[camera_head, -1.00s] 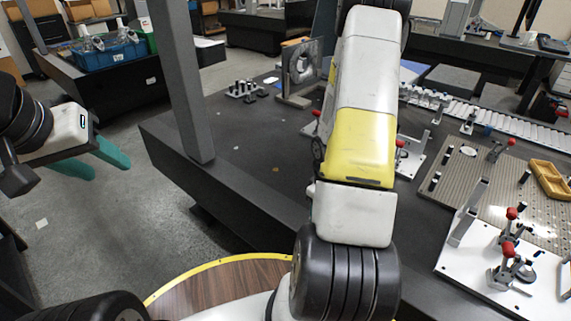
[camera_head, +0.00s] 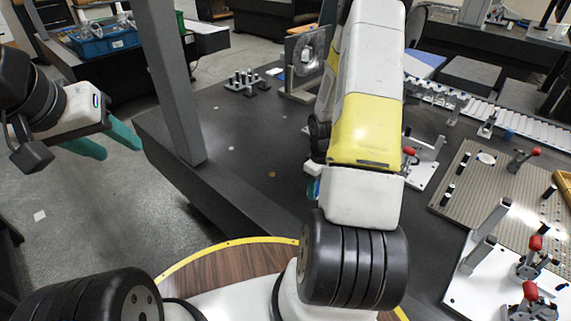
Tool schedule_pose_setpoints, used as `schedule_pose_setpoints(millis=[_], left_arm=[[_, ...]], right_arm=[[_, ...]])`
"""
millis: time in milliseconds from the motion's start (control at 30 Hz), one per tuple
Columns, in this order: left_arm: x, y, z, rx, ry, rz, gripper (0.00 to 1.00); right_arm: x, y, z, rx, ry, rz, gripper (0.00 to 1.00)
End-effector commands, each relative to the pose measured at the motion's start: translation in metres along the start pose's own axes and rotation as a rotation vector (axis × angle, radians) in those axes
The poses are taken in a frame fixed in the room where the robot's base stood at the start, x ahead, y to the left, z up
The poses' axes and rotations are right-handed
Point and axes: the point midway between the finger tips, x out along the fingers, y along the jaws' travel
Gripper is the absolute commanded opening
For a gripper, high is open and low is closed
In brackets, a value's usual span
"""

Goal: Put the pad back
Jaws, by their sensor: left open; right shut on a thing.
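My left gripper (camera_head: 121,151) is open and empty, with two teal fingers apart over the floor, left of the dark table (camera_head: 235,155). My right arm reaches over the table in the middle. Its gripper (camera_head: 313,187) is mostly hidden behind my own forearm; only a bit of white body and a blue-teal edge show at the forearm's left side. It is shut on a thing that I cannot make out. I cannot pick out the pad for certain anywhere in view.
A framed ring stand (camera_head: 305,62) and a cluster of small pins (camera_head: 245,81) stand at the table's back. A grey post (camera_head: 174,85) rises at its left edge. A perforated plate (camera_head: 510,195) and a white plate with red-handled clamps (camera_head: 470,285) lie right. The table's front left is clear.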

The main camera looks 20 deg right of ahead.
Motion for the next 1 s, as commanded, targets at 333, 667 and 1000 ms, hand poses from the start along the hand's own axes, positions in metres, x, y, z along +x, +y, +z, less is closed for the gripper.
schedule_pose_setpoints(millis=[333, 667, 1000], left_arm=[[0.0, 0.0, 0.0, 0.0, 0.0, 0.0, 0.47], [0.0, 0.0, 0.0, 0.0, 0.0, 0.0, 0.47], [0.0, 0.0, 0.0, 0.0, 0.0, 0.0, 0.47]], right_arm=[[0.008, 0.009, -0.073, 0.0, 0.0, 0.0, 0.0], [0.026, 0.009, -0.087, 0.0, -0.004, -0.003, 0.0], [0.044, 0.01, -0.088, 0.001, 0.0, 0.0, 0.0]])
